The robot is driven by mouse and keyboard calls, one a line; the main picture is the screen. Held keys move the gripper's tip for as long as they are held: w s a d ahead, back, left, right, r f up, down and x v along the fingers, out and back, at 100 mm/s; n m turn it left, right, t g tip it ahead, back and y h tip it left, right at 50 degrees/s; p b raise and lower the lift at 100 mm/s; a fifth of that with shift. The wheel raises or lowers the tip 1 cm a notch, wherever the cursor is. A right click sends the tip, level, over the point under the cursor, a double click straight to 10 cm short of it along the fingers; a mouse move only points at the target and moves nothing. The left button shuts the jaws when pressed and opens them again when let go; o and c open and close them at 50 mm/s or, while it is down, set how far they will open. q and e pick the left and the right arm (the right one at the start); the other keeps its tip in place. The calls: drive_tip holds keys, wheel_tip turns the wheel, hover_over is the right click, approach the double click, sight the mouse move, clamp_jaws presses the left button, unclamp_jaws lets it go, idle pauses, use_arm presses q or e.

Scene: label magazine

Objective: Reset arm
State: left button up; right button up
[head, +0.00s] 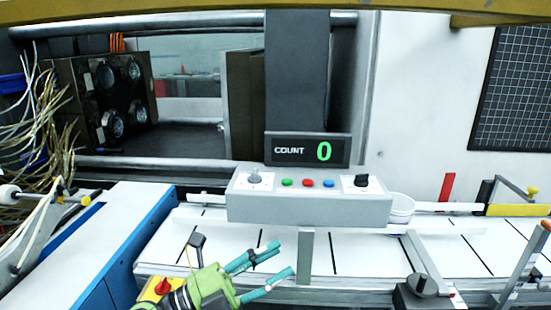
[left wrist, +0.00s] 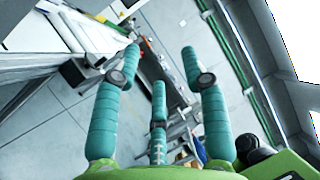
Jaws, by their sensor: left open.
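My left gripper (head: 284,257), with a green body and teal fingers, is at the bottom middle of the head view. It is in front of the control box and over the near side of the white conveyor (head: 345,251). Its fingers are spread and nothing is between them. In the left wrist view the same gripper (left wrist: 160,62) has its three teal fingers apart, with grey floor beyond. My right gripper is in neither view.
A control box (head: 310,205) with coloured buttons and knobs stands behind the conveyor. A display (head: 308,150) above it reads COUNT 0. Loose cables (head: 40,120) hang at the left. A black knob (head: 422,285) stands at the front right.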

use_arm(q)
drive_tip(key=w+a+f+n+t+y, duration=0.2)
drive_tip(key=a+n+t+y, duration=0.35)
drive_tip(key=n, duration=0.35)
drive_tip(key=w+a+f+n+t+y, duration=0.1)
drive_tip(key=w+a+n+t+y, duration=0.1)
drive_tip(key=a+n+t+y, duration=0.55)
drive_tip(key=s+a+f+n+g+y, duration=0.3)
drive_tip(key=f+n+g, duration=0.15)
drive_tip(key=f, duration=0.35)
drive_tip(key=s+a+f+n+g+y, duration=0.3)
drive_tip(key=f+n+y, duration=0.1)
drive_tip(key=f+n, duration=0.25)
drive_tip(key=s+f+n+g, duration=0.1)
drive_tip(key=s+f+g, duration=0.5)
drive_tip(key=s, duration=0.4)
drive_tip(key=s+f+n+g, duration=0.1)
drive_tip(key=s+f+g, duration=0.4)
drive_tip(key=s+f, duration=0.5)
wheel_tip(320, 180, down, 21)
drive_tip(key=s, duration=0.2)
drive_tip(key=s+a+f+g, duration=0.2)
drive_tip(key=s+f, duration=1.2)
drive_tip(key=s, duration=0.2)
drive_tip(key=shift+a+f+h, duration=0.2)
drive_tip(key=shift+f+h, duration=0.1)
drive_tip(key=shift+f, duration=0.05)
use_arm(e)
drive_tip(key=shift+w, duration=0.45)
